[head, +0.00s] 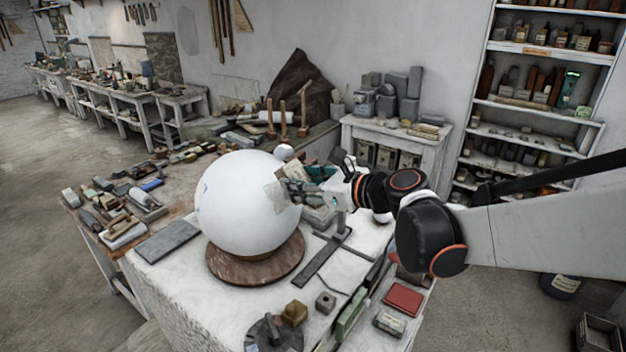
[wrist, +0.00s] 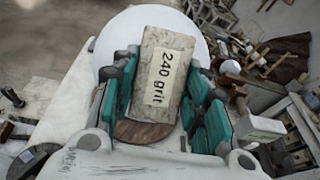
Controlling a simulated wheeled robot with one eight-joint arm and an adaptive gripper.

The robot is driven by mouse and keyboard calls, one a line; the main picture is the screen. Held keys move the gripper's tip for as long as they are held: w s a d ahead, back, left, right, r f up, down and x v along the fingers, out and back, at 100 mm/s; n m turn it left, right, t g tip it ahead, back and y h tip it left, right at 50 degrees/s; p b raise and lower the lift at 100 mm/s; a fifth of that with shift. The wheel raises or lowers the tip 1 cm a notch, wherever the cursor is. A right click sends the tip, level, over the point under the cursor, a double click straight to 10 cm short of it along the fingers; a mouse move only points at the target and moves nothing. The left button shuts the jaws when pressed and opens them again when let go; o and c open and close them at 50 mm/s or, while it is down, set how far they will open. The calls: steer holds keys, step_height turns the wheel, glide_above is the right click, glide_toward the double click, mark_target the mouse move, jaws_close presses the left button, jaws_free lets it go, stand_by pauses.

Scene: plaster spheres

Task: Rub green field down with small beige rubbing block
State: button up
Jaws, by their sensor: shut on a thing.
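A large white plaster sphere (head: 245,205) rests on a round brown base (head: 256,262) on the white-topped table. My gripper (head: 290,193) is at the sphere's right side. It is shut on a beige-grey rubbing block (wrist: 164,73) labelled "240 grit", held between the teal finger pads in the wrist view. The block (head: 274,197) overlaps the sphere's right edge in the head view; I cannot tell whether they touch. The sphere (wrist: 118,35) shows behind the block in the wrist view.
A grey slab (head: 167,242) lies left of the sphere. A red block (head: 403,298), a yellowish block (head: 294,313) and a small grey block (head: 325,302) lie at the front. Tools crowd the bench behind. A shelf unit (head: 540,100) stands at the right.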

steer(key=shift+w+a+f+b, duration=0.85)
steer(key=shift+a+f, duration=0.2)
steer(key=shift+a, duration=0.05)
steer(key=shift+w+a+f+b, duration=0.85)
steer(key=shift+a+f, duration=0.15)
steer(key=shift+a, duration=0.1)
steer(key=shift+w+a+f, duration=0.1)
steer(key=shift+a+f, duration=0.05)
steer(key=shift+f, duration=0.05)
